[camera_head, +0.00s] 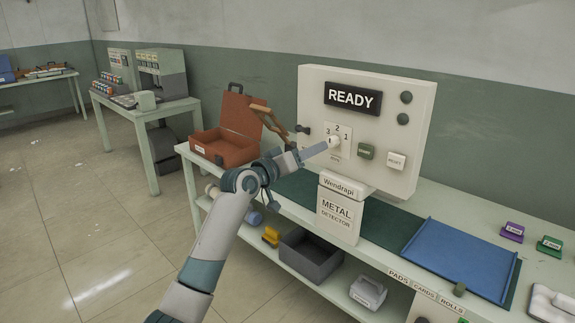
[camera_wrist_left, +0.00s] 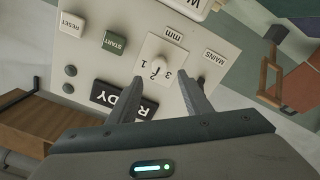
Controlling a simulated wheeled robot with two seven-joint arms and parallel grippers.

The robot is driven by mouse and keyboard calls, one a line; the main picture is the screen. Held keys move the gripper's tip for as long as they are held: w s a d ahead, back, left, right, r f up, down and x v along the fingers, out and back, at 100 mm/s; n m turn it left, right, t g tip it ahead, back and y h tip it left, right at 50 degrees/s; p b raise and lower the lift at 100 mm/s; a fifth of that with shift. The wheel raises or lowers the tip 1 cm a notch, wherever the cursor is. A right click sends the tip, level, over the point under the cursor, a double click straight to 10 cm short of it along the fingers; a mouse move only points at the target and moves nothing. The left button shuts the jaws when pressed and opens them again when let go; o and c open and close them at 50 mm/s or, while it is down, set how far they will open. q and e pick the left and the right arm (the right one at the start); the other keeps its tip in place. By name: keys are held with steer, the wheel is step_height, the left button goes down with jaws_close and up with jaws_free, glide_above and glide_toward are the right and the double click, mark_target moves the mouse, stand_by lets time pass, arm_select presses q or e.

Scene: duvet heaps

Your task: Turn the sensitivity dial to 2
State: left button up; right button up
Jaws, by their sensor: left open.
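The sensitivity dial (camera_head: 334,141) is a small pale knob on a white plate on the front of the metal detector panel (camera_head: 385,100). The plate carries 3 on the left, 2 at the top and 1 on the right. Which number the dial points at is too small to tell. My left gripper (camera_head: 322,148) reaches the dial from the left. In the left wrist view the dial (camera_wrist_left: 158,66) lies between the tips of the two open fingers of the gripper (camera_wrist_left: 160,72), and I see no clear contact. My right gripper is not in view.
A READY display (camera_head: 352,98) is above the dial. A green START button (camera_head: 366,151) and a white RESET button (camera_head: 396,161) are to its right. An open orange case (camera_head: 226,127) stands left on the bench. A blue tray (camera_head: 460,259) lies to the right.

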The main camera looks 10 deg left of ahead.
arm_select(q)
steer(key=shift+b+v, duration=0.65)
steer(key=shift+v, duration=3.75)
step_height(320, 180, down, 21)
steer(key=a+n+y, duration=0.2)
steer(key=a+y, duration=0.1)
steer(key=s+a+f+g+y, duration=0.15)
steer(key=s+f, duration=0.25)
steer(key=f, duration=0.9)
steer(key=s+a+f+g+y, duration=0.15)
steer(key=s+f, duration=0.25)
steer(key=f, duration=0.8)
steer(key=s+a+f+m+g+y, duration=0.1)
steer(key=s+f+m+g+y, duration=0.1)
steer(key=s+f, duration=1.65)
steer(key=s+f+m+g, duration=0.1)
steer(key=s+f, duration=0.6)
steer(key=s, duration=0.5)
steer(key=s+f+m+g, duration=0.1)
steer(key=s+f, duration=0.6)
steer(key=s, duration=0.5)
steer(key=shift+f+g+y, duration=0.3)
steer(key=shift+f+y, duration=0.05)
steer(key=shift+y, duration=0.05)
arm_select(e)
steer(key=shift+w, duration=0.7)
